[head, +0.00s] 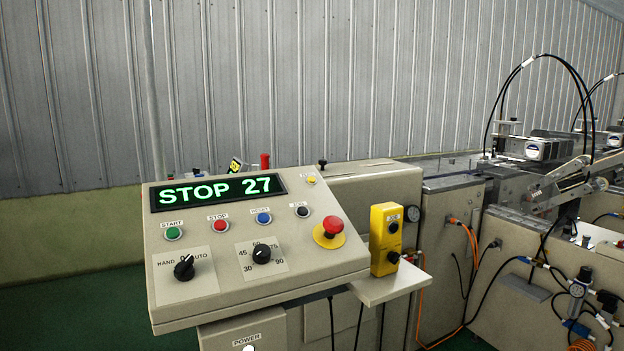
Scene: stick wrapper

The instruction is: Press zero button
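A beige sloped control panel (257,282) stands in the middle of the head view. Its dark display (218,190) reads "STOP 27" in green. A small yellow button (311,180) sits at the panel's upper right, just right of the display. The label above it is small and blurred; it may read ZERO. My gripper is not in view, and nothing covers the button.
A row holds green START (173,233), red STOP (218,225), blue RESET (263,218) and black (302,212) buttons. A red mushroom button (333,227) and yellow box (385,240) stand right. Two knobs (184,268) (262,254) sit below. Machinery and cables fill the right.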

